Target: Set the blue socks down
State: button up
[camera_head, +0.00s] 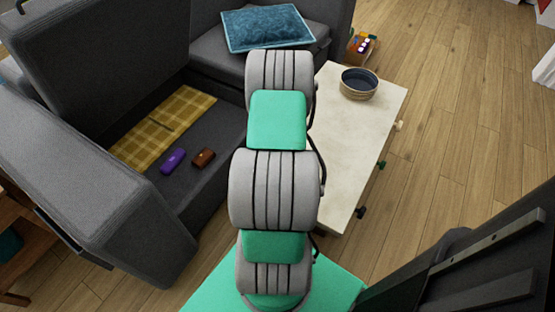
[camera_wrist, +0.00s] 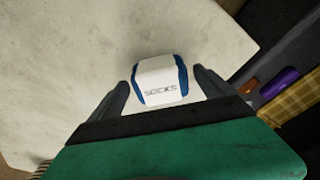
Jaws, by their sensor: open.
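The blue socks (camera_wrist: 162,80) are a small bundle with a white band marked "SOCKS" and blue showing at both sides. In the wrist view they sit between the two fingers of my gripper (camera_wrist: 161,84), over the pale table top. My gripper is open, with a finger on each side of the bundle. They appear to rest on the white table (camera_head: 350,140), though the underside is hidden. In the head view my own arm hides both the gripper and the socks.
A dark bowl (camera_head: 359,84) stands at the table's far end. The grey sofa (camera_head: 95,215) at left holds a yellow checked cloth (camera_head: 160,125), a purple case (camera_head: 173,161) and a brown item (camera_head: 203,158). A blue cushion (camera_head: 266,27) lies behind.

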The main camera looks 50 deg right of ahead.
notch_tip(320, 180, up, 12)
jog(key=s+a+p, duration=0.1)
jog(key=p, duration=0.2)
jog(key=w+a+r+n, duration=0.2)
jog(key=w+a+r, duration=0.4)
jog(key=a+r, duration=0.15)
jog(key=w+a+r+n, duration=0.15)
jog(key=a+r, duration=0.25)
jog(key=a, duration=0.4)
jog(key=w+a+r+n, duration=0.1)
jog(key=a+r+n, duration=0.15)
jog(key=a, duration=0.55)
jog(key=s+a+r+n, duration=0.1)
jog(key=s+a+r, duration=0.1)
jog(key=a, duration=0.4)
jog(key=s+a+r+n+t+y, duration=0.1)
jog(key=s+a+r, duration=0.2)
jog(key=a, duration=0.2)
jog(key=shift+s+a, duration=0.3)
jog(key=shift+a, duration=0.1)
